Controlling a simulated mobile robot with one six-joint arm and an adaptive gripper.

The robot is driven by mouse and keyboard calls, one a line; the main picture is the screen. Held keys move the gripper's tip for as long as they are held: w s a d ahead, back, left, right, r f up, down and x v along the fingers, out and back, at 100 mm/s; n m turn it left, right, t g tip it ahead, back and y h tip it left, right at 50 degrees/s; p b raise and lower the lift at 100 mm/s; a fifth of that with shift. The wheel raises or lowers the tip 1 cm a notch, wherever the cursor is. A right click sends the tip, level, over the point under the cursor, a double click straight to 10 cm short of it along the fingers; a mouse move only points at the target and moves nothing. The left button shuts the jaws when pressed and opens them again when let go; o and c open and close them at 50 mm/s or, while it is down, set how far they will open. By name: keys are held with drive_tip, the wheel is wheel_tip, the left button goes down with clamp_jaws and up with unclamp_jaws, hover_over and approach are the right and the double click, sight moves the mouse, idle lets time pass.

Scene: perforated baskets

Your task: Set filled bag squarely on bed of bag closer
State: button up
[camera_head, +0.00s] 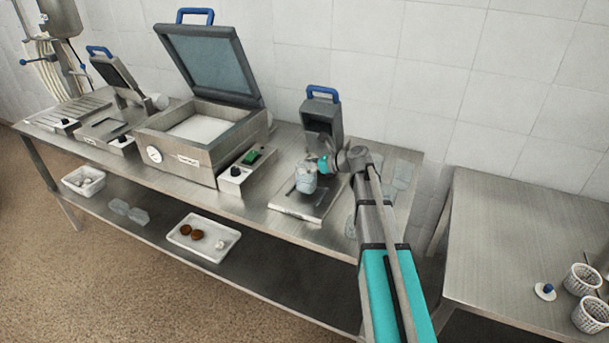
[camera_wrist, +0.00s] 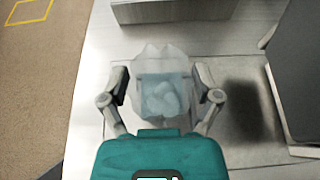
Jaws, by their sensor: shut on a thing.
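The filled bag (camera_head: 306,181), clear and pale blue with whitish lumps inside, is between the two fingers of my gripper (camera_head: 321,169). In the wrist view the bag (camera_wrist: 162,98) sits between the fingertips of my gripper (camera_wrist: 164,82), with its edges spreading past them. The bag closer (camera_head: 321,118) has its grey head raised, with a blue handle on top. Its flat metal bed (camera_head: 290,207) lies under the bag. In the wrist view the bed (camera_wrist: 215,135) extends to the right of the bag. I cannot tell whether the bag touches it.
A large open-lidded machine (camera_head: 200,140) stands to the left, with a control box (camera_head: 240,172) beside it. Flat clear bags (camera_head: 404,172) lie on the bench right of my arm. A lower shelf holds a white tray (camera_head: 203,254). Perforated baskets (camera_head: 590,313) stand on the right table.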

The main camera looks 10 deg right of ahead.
drive_tip(key=shift+f+b, duration=0.6)
drive_tip(key=shift+f, duration=0.3)
drive_tip(key=o, duration=1.1)
drive_tip(key=shift+r, duration=0.1)
drive_tip(key=p+v, duration=0.4)
drive_tip(key=v, duration=0.8)
drive_tip(key=shift+p, duration=0.35)
